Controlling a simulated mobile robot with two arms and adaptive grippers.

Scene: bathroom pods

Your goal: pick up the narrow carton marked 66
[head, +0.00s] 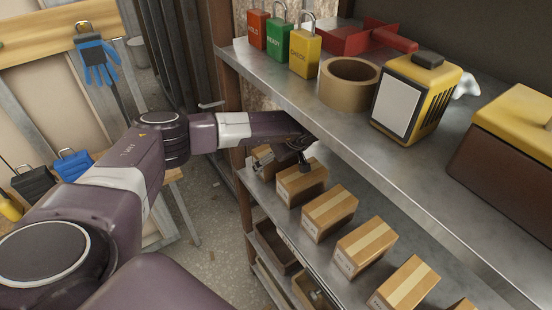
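Several small brown cartons with pale tape stand in a row on the middle shelf. One carton (302,183) is near the far end, with others nearer to me: a second (329,212), a third (365,247) and a fourth (405,286). The labels on their fronts are too small to read, so I cannot tell which is marked 66. My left gripper (284,160) is at the far end of the row, beside and above the farthest cartons. It partly hides the farthest carton. Its fingers are small and dark, and I cannot tell whether they are apart. My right gripper is out of view.
The upper metal shelf (440,185) overhangs the cartons closely. It holds red, green and yellow padlocks (304,55), a tape roll (347,87) and a yellow-black device (415,95). A wooden post (228,85) stands by my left arm. Bins (275,247) sit below.

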